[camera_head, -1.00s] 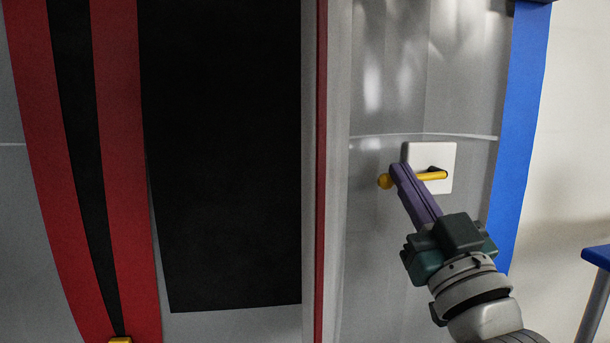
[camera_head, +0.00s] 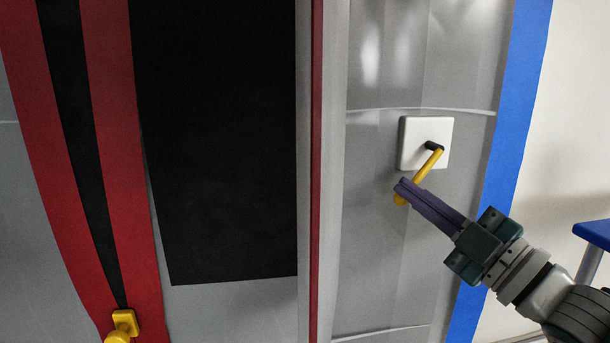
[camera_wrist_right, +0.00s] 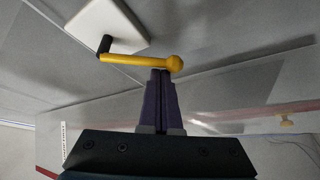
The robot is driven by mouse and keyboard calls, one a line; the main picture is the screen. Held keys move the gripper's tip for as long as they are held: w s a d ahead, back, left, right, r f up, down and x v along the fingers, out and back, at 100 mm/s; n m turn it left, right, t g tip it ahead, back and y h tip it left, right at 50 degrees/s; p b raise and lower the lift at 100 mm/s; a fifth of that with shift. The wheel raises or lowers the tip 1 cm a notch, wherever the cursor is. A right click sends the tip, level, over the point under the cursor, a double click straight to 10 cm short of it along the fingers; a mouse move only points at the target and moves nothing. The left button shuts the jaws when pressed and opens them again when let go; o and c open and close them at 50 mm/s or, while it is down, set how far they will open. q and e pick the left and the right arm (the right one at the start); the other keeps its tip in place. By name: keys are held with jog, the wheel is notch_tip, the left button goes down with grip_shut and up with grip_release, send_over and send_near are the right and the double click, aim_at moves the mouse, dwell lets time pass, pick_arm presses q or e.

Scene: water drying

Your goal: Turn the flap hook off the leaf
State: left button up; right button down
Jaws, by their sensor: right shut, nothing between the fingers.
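The flap hook (camera_head: 428,165) is a yellow bar with a ball end on a black pivot, mounted on a white square plate (camera_head: 411,130). It slants down and to the left from the pivot in the head view. My right gripper (camera_head: 400,187) is shut and empty, with its purple fingertips at the hook's lower end, partly covering it. In the right wrist view the hook (camera_wrist_right: 140,60) crosses just beyond the fingertips (camera_wrist_right: 161,72), very close to them; I cannot tell if they touch. My left gripper is not in view. Which panel is the leaf is unclear.
A grey panel with a blue edge (camera_head: 505,140) holds the plate. A black panel (camera_head: 215,150) with red strips stands at the left. A yellow fitting (camera_head: 124,322) sits at the bottom left. A blue-topped table (camera_head: 595,233) stands at the right.

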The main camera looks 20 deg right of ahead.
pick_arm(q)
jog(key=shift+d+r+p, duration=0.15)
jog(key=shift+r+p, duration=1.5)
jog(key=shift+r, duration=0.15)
pick_arm(e)
jog(key=shift+s+d+f+n+g+y, duration=0.15)
jog(key=shift+d+f+n+g, duration=0.15)
jog(key=shift+d+n+g, duration=0.65)
jog(key=shift+s+d+f+n+g+y, duration=0.15)
jog(key=shift+d+f+n+g, duration=0.2)
jog(key=shift+n, duration=1.25)
jog(key=shift+s+d+f+n+g+y, duration=0.1)
jog(key=shift+s+d+f+n+g, duration=0.1)
jog(key=shift+d+n+g, duration=0.8)
jog(key=shift+a+n, duration=0.25)
jog(key=shift+n, duration=0.1)
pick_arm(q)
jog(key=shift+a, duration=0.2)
pick_arm(e)
jog(key=shift+a, duration=0.15)
